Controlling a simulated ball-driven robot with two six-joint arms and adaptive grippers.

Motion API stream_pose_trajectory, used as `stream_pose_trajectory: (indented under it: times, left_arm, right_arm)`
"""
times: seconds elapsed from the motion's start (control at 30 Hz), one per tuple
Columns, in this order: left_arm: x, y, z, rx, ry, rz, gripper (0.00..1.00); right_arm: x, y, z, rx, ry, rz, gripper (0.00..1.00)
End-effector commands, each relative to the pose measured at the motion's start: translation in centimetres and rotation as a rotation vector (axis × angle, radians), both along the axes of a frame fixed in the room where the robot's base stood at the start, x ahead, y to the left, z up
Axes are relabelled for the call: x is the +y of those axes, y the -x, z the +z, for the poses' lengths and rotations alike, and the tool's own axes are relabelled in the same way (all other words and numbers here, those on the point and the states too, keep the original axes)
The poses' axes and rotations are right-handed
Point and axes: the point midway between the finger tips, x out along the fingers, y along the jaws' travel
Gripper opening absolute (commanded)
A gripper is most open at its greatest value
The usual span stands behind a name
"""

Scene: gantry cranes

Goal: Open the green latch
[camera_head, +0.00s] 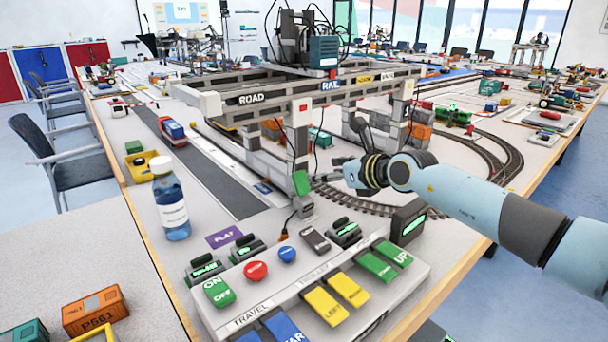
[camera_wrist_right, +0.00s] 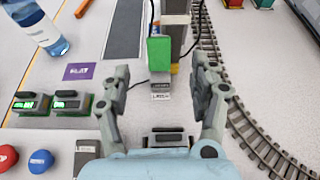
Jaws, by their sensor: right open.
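The green latch (camera_head: 301,183) is a small upright green block on the near leg of the gantry crane, above a small grey labelled box (camera_head: 304,206). In the right wrist view the green latch (camera_wrist_right: 159,53) stands ahead, between the lines of the two fingers. My right gripper (camera_head: 335,175) comes in from the right and is open and empty. In the wrist view the right gripper (camera_wrist_right: 162,78) has its fingers spread on either side of the latch's line, with visible gaps; I see no contact. My left gripper is not in view.
The control panel (camera_head: 315,285) with coloured buttons and levers stands below the latch. The gantry crane (camera_head: 265,97) rises behind, and curved rail track (camera_head: 375,207) runs close by.

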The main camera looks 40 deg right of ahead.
Motion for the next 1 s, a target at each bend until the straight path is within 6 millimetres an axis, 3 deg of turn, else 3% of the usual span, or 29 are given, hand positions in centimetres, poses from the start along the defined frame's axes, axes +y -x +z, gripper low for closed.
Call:
stream_pose_trajectory:
  times: [0.2, 0.43, 0.87, 1.0]
  left_arm:
    - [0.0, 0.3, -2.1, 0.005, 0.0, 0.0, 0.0]
    - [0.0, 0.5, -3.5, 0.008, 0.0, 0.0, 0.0]
    - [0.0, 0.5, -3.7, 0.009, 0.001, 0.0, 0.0]
    - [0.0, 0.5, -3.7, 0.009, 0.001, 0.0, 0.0]
  right_arm:
    - [0.5, -4.1, -2.0, -0.003, -0.009, 0.0, 0.62]
    - [0.8, -7.5, -3.4, -0.002, -0.009, 0.0, 0.62]
    - [0.9, -8.6, -3.5, -0.004, -0.006, 0.002, 0.62]
    - [0.8, -8.5, -3.5, -0.004, -0.006, 0.001, 0.43]
